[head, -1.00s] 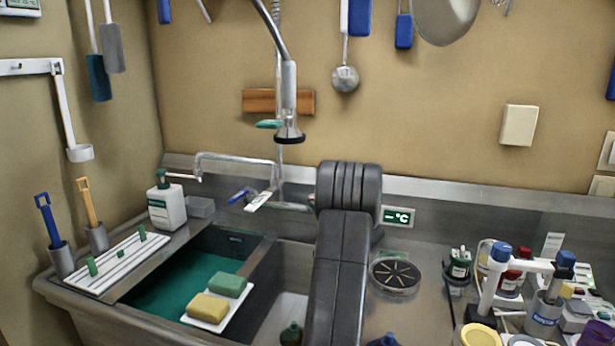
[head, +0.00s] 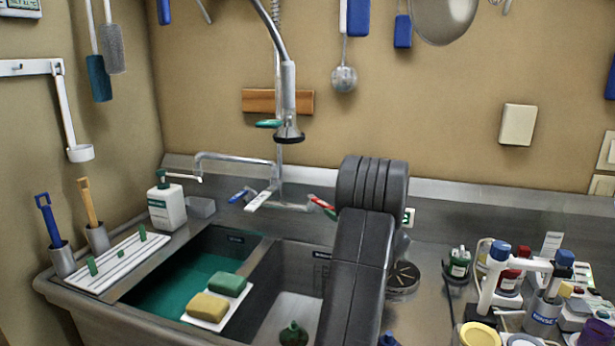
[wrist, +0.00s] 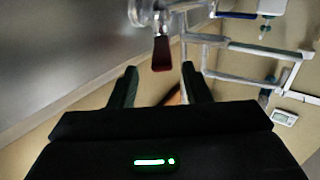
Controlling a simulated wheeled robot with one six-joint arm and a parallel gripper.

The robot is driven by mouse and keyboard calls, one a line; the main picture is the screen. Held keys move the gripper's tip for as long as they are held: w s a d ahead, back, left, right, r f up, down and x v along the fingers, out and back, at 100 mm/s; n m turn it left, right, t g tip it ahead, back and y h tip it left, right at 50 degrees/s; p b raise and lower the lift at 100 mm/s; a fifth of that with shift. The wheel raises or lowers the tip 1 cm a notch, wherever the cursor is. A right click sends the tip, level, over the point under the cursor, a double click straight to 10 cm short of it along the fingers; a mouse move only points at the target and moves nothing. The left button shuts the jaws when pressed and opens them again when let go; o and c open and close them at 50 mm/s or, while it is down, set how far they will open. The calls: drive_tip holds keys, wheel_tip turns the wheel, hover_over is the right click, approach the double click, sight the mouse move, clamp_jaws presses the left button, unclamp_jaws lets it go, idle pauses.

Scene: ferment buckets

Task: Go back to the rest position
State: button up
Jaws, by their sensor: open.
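In the wrist view my gripper (wrist: 159,82) is open, its two dark fingers apart. No held object shows between them. A dark red tap handle (wrist: 161,53) lies beyond the fingertips. In the head view my arm stands over the right part of the sink and hides my gripper.
The sink has a basin of green liquid (head: 178,283) and a bare basin (head: 296,312). A yellow sponge (head: 207,307) and a green sponge (head: 228,284) sit on the divider. A soap bottle (head: 166,207) stands behind. Bottles, including a blue-capped one (head: 497,268), crowd the right counter.

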sight(322, 203)
drive_tip(key=x, duration=0.7)
drive_tip(key=shift+a+f, duration=0.2)
drive_tip(key=shift+a, duration=0.15)
drive_tip(key=shift+f+m+h+b, duration=0.2)
drive_tip(key=shift+m+h+b, duration=0.1)
drive_tip(key=shift+b, duration=0.05)
drive_tip(key=shift+s+a+r+m+t+h+b, duration=0.2)
drive_tip(key=shift+m+t+h+b, duration=0.1)
drive_tip(key=shift+t+h, duration=0.2)
drive_tip(key=shift+r, duration=0.1)
